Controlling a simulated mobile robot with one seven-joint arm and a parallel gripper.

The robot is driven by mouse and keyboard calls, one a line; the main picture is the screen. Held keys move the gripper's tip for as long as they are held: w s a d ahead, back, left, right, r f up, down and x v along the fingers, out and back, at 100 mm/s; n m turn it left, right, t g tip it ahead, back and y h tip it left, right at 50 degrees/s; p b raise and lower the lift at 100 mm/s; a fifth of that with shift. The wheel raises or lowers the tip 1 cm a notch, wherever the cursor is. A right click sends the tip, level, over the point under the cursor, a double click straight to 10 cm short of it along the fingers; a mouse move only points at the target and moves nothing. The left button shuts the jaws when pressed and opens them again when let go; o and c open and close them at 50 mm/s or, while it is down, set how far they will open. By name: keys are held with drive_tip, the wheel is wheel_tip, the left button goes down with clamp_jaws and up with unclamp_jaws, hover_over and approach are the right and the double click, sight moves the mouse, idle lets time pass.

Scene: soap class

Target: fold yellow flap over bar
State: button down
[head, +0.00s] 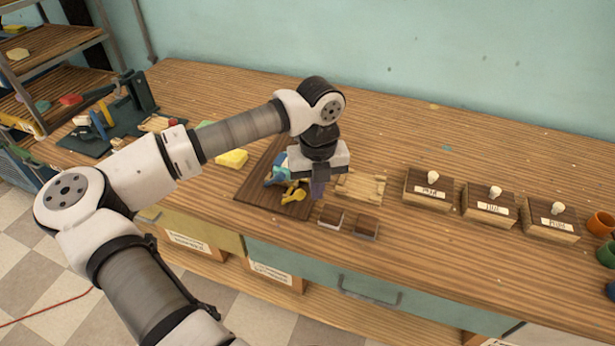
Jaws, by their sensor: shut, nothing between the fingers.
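A dark brown board (257,190) lies on the wooden workbench. On it sits a small blue and yellow item; its yellow part (293,195) lies toward the front, with blue (280,175) behind and to the left. I take the yellow part for the flap, but its exact shape is too small to tell. I cannot make out a bar inside or under it; my gripper hides part of that area. My gripper (318,190) points down just right of the yellow part, shut and empty. I cannot tell whether it touches the item.
A pale wooden piece (360,187) lies right of the gripper, with two small brown blocks (331,218) in front. Three labelled boxes with white knobs (430,188) stand further right. A yellow block (232,158) lies left. The bench behind is clear.

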drive_tip(key=shift+f, duration=0.1)
drive_tip(key=shift+f+b, duration=1.65)
drive_tip(key=shift+b, duration=0.4)
drive_tip(key=shift+w+a, duration=0.15)
drive_tip(key=shift+a, duration=0.3)
